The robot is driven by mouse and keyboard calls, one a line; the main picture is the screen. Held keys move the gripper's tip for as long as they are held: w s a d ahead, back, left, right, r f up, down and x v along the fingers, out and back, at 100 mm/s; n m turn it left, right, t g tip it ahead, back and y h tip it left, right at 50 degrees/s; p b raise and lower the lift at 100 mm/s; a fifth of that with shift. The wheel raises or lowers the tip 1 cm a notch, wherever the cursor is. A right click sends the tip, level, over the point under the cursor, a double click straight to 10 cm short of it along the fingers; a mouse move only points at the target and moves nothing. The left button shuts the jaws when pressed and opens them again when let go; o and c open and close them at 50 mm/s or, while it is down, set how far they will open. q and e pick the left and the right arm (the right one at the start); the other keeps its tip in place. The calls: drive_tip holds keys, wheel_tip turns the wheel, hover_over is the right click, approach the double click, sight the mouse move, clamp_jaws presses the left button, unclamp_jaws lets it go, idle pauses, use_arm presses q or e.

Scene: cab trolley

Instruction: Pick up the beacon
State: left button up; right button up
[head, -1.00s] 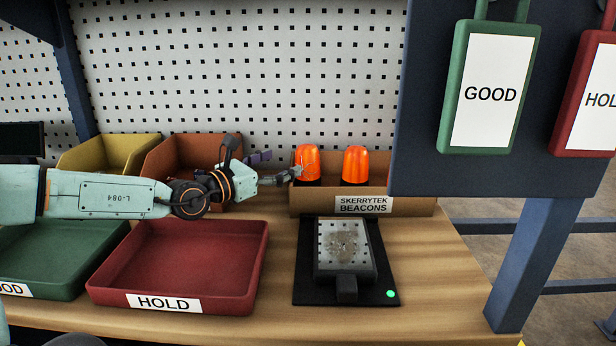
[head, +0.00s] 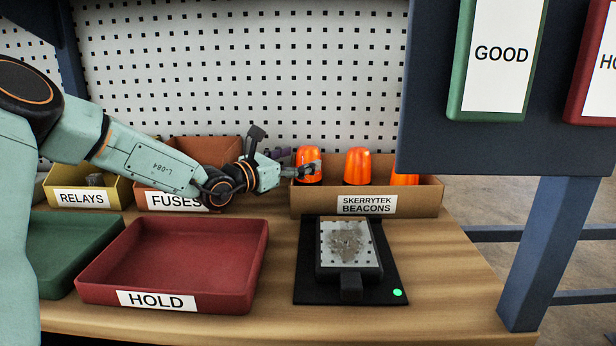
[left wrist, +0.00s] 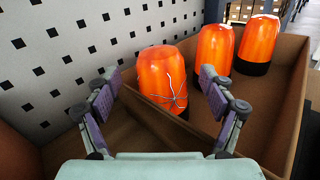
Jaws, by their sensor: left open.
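Three orange beacons with dark bases stand in the cardboard box labelled SKERRYTEK BEACONS (head: 420,199). The leftmost beacon (head: 309,160) is at the box's left end; in the left wrist view this beacon (left wrist: 164,80) shows a pale star-shaped crack pattern low on its front. The middle beacon (head: 357,166) and the right beacon (head: 404,179), partly hidden by the dark panel, stand further right. My left gripper (head: 300,163) is open at the leftmost beacon. In the left wrist view its fingers (left wrist: 159,90) are on either side of that beacon, not closed on it. My right gripper is not in view.
A red HOLD tray (head: 190,262) and a green tray (head: 60,250) stand in front. A black test fixture (head: 348,287) with a green light sits below the box. RELAYS (head: 82,198) and FUSES (head: 146,178) bins are at left. A dark panel (head: 430,120) overhangs at right.

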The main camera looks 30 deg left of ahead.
use_arm(q)
drive_tip(key=shift+w+d, duration=0.2)
drive_tip(key=shift+w, duration=0.3)
drive_tip(key=shift+s, duration=0.1)
drive_tip(key=shift+r, duration=0.1)
drive_tip(key=c, duration=1.4)
